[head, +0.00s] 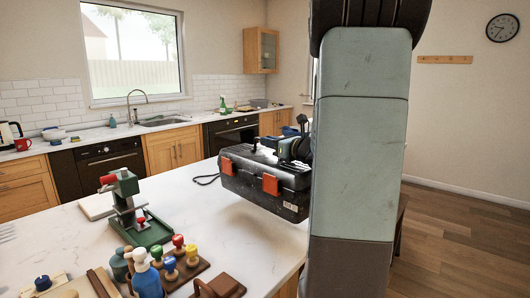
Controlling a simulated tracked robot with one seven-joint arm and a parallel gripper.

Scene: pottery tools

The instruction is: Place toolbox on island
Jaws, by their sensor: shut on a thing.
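The toolbox (240,184) is black with orange latches. It is at the far right part of the white island (235,250), seen over the countertop near its right edge. I cannot tell whether its underside touches the top or is held just above it. My gripper (294,148) is at the top of the toolbox, shut on it, partly hidden behind my arm. The fingertips are not clearly seen.
A green press-like tool (137,208) stands on the island at left, with colourful-handled stamps (178,258) and a blue bottle (146,277) in front. A dark cord (206,180) lies left of the toolbox. The middle of the island is clear. A counter with sink (165,121) runs behind.

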